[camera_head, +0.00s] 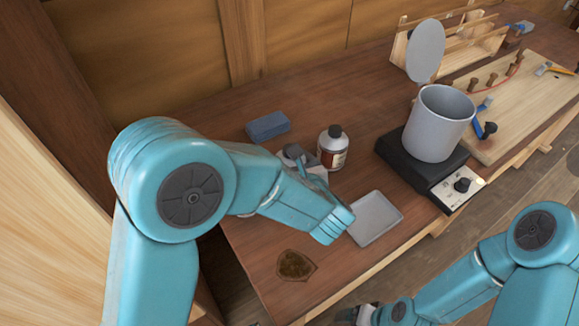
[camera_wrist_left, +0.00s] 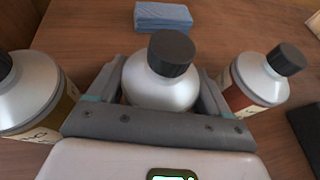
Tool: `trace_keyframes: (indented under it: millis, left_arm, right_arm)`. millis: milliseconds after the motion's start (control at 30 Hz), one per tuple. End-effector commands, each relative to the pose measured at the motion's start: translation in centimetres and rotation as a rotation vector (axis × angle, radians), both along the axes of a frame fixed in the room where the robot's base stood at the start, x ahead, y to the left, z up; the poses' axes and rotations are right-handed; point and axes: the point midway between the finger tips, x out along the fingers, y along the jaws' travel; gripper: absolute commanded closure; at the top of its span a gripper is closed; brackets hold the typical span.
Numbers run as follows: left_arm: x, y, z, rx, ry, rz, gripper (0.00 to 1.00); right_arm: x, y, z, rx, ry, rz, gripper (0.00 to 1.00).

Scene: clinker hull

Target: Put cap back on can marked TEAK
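In the left wrist view a silver can with a black cap (camera_wrist_left: 165,88) stands between the two fingers of my left gripper (camera_wrist_left: 163,95). The fingers lie close along both sides; whether they press on it is unclear. A second silver-shouldered can (camera_wrist_left: 28,95) is at the left edge, its dark top cut off. A third, black-capped can (camera_wrist_left: 262,80) is at the right; it also shows in the head view (camera_head: 332,150). No label reads as TEAK here. My left gripper (camera_head: 302,160) shows small in the head view. My right gripper (camera_head: 352,316) is partly cut off at the bottom.
A blue block (camera_head: 268,126) lies behind the cans. A shallow grey tray (camera_head: 375,218) lies in front, with a dark stain (camera_head: 296,265) to its left. A grey pot (camera_head: 438,125) stands on a black hotplate (camera_head: 412,165) to the right. Bare bench lies around the stain.

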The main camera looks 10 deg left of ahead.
Motion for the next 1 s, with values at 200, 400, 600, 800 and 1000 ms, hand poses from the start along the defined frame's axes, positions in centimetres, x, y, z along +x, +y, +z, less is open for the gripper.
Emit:
trace_keyframes:
  millis: [200, 400, 600, 800, 1000]
  left_arm:
    - [0.1, 0.1, 0.1, 0.0, -0.002, 0.0, 0.73]
    - [0.3, 0.2, 0.3, 0.0, -0.004, 0.001, 0.73]
    - [0.3, 0.2, 2.3, -0.002, -0.006, 0.001, 0.73]
    - [0.3, 0.1, 7.2, -0.006, -0.011, 0.001, 0.73]
    - [0.3, 0.1, 13.2, -0.005, -0.009, 0.001, 0.73]
  right_arm:
    - [0.0, 0.0, 0.0, 0.0, 0.0, 0.0, 0.12]
    - [0.0, 0.0, 0.0, 0.0, 0.0, 0.0, 0.12]
    - [0.0, 0.0, 0.0, 0.0, 0.0, 0.0, 0.12]
    - [0.0, 0.0, 0.1, 0.0, 0.0, 0.0, 0.12]
    - [0.0, 0.0, 0.4, 0.0, 0.0, 0.0, 0.12]
